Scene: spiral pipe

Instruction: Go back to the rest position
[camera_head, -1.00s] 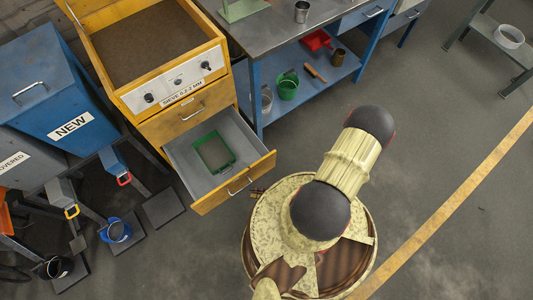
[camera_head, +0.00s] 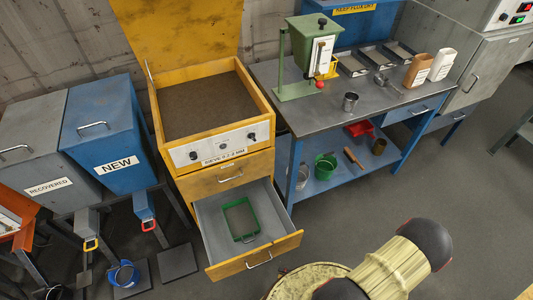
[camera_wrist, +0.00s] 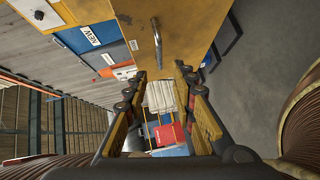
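Beyond the fingers is a yellow wooden front with a metal handle (camera_wrist: 157,45), apart from the fingertips. In the head view my arm (camera_head: 395,265) is at the bottom right, bent, and the gripper itself is out of that picture. The yellow sieve cabinet (camera_head: 222,139) has its lower drawer (camera_head: 277,256) pulled out, with a green-rimmed tray (camera_head: 257,222) in it.
Blue NEW bin (camera_head: 105,130) and grey RECOVERED bin (camera_head: 35,150) stand left.

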